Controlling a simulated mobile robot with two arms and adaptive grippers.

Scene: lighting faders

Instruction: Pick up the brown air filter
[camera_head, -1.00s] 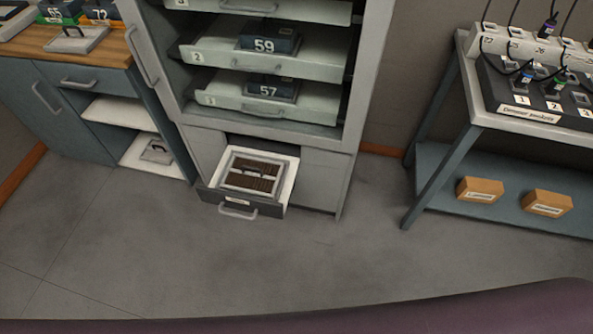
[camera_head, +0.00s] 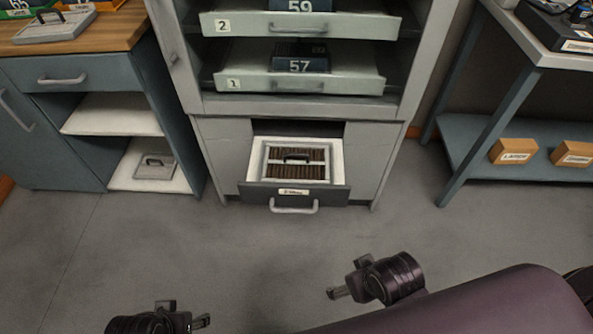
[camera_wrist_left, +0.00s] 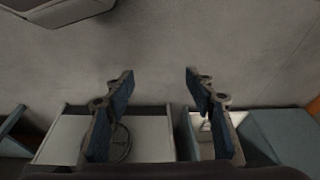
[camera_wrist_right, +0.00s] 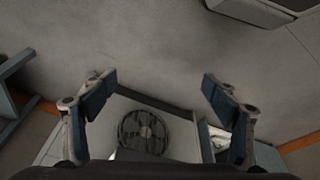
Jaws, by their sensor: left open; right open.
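The brown air filter (camera_head: 312,173) has dark brown pleats, a light grey frame and a dark handle across its middle. It lies in an open drawer (camera_head: 340,194) at the bottom of the grey cabinet in the head view. My left gripper (camera_head: 185,315) is at the lower left, open and empty; its spread fingers also show in the left wrist view (camera_wrist_left: 158,76). My right gripper (camera_head: 347,277) is in front of the drawer, to its lower right, open and empty; it also shows in the right wrist view (camera_wrist_right: 160,76). Neither touches the filter.
The grey cabinet (camera_head: 220,155) holds numbered shelves above the drawer. A blue-grey counter (camera_head: 60,125) with a grey handled panel (camera_head: 155,167) on its low shelf stands left. A table with cardboard boxes (camera_head: 514,151) stands right. The floor (camera_head: 240,245) before the drawer is clear.

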